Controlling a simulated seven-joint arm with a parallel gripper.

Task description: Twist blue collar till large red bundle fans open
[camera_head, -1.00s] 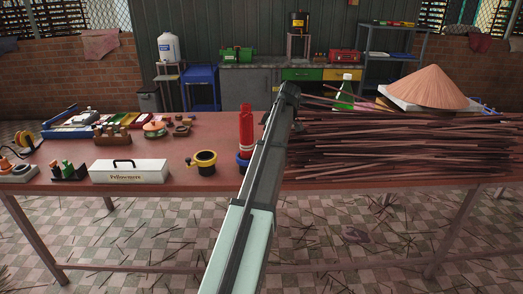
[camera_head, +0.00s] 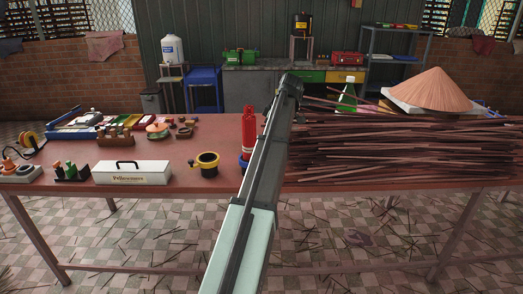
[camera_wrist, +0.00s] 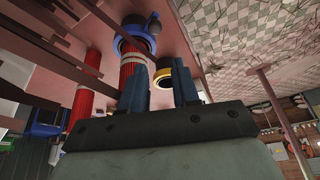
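A red bundle (camera_head: 248,132) stands upright on the table just left of my arm, in a blue collar (camera_head: 244,164) that my arm partly hides. In the wrist view, a red bundle with a pale band (camera_wrist: 128,70) stands in a blue collar (camera_wrist: 122,42) with a round knob. A second red bundle (camera_wrist: 84,98) is to its left. I cannot tell which is the large one. My gripper (camera_wrist: 160,85) is open, its two dark blue fingers apart. One finger overlaps the banded bundle in the picture; contact cannot be told. The gripper is hidden in the head view.
A yellow-rimmed black extruder (camera_head: 206,163) stands left of the bundle; its ring shows in the wrist view (camera_wrist: 163,76). A white box (camera_head: 132,173) is farther left. A pile of dark sticks (camera_head: 400,150) covers the table's right side. The table (camera_head: 225,140) has bare space around the extruder.

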